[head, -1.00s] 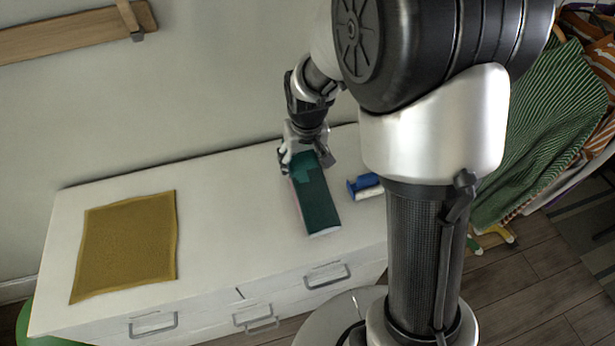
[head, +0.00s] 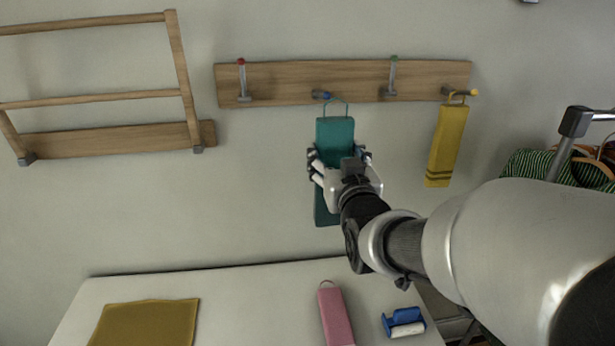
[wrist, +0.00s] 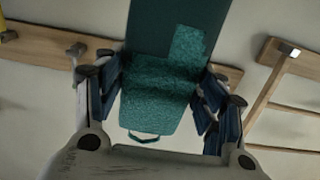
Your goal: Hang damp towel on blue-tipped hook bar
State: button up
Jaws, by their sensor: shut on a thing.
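My gripper (head: 341,165) is shut on the teal towel (head: 334,132) and holds it upright in front of the wall. The wrist view shows the towel (wrist: 160,85) between both fingers, with a lighter speckled part and a darker part. Its loop (head: 337,101) stands at the top end, close to the blue-tipped hook (head: 322,95) on the wooden hook bar (head: 290,85). I cannot tell whether the loop is around the hook or in front of it. In the wrist view the loop (wrist: 143,138) hangs free of the fingers.
A yellow towel (head: 446,145) hangs on the yellow-tipped hook (head: 472,92). Red-tipped (head: 242,80) and green-tipped (head: 392,75) hooks are bare. A wooden rack (head: 110,97) is at left. A mustard cloth (head: 147,322), pink towel (head: 336,317) and blue roller (head: 404,322) lie on the white cabinet (head: 250,300).

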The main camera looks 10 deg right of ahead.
jog(key=shift+s+r, duration=0.1)
jog(key=shift+r, duration=0.3)
jog(key=shift+f+b, duration=0.1)
jog(key=shift+b, duration=0.35)
jog(key=w+f+b, duration=0.2)
jog(key=w+b, duration=0.2)
jog(key=w, duration=1.1)
jog(key=shift+f, duration=0.4)
dwell(0.3)
jog(key=shift+b, duration=0.55)
dwell(0.3)
dwell(0.5)
jog(key=o, duration=1.3)
